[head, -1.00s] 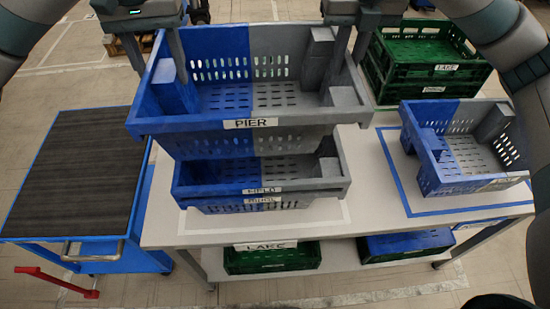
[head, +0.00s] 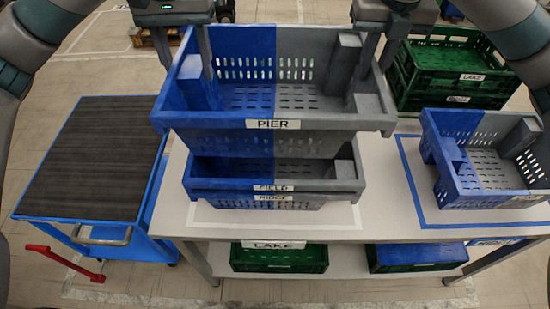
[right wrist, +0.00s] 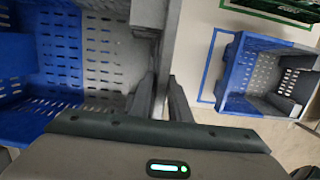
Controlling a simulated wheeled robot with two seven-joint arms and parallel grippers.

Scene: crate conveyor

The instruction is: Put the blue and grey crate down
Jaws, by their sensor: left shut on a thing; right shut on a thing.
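The blue and grey crate labelled PIER (head: 225,120) is held up level, above a stack of two similar blue and grey crates, FIELD (head: 225,187) and one below it (head: 235,203). My left gripper (head: 190,65) is shut on PIER's left blue wall. My right gripper (head: 378,62) is shut on its right grey wall. In the right wrist view the fingers (right wrist: 162,100) are at the grey wall of the crate (right wrist: 100,60).
The stack stands on a white table (head: 385,200). Another blue and grey crate (head: 480,195) sits in a blue outline at right. Green crates (head: 440,90) stand behind. A blue cart (head: 90,155) with a dark, empty top is at left. Crates, including green LAKE (head: 280,262), are on the lower shelf.

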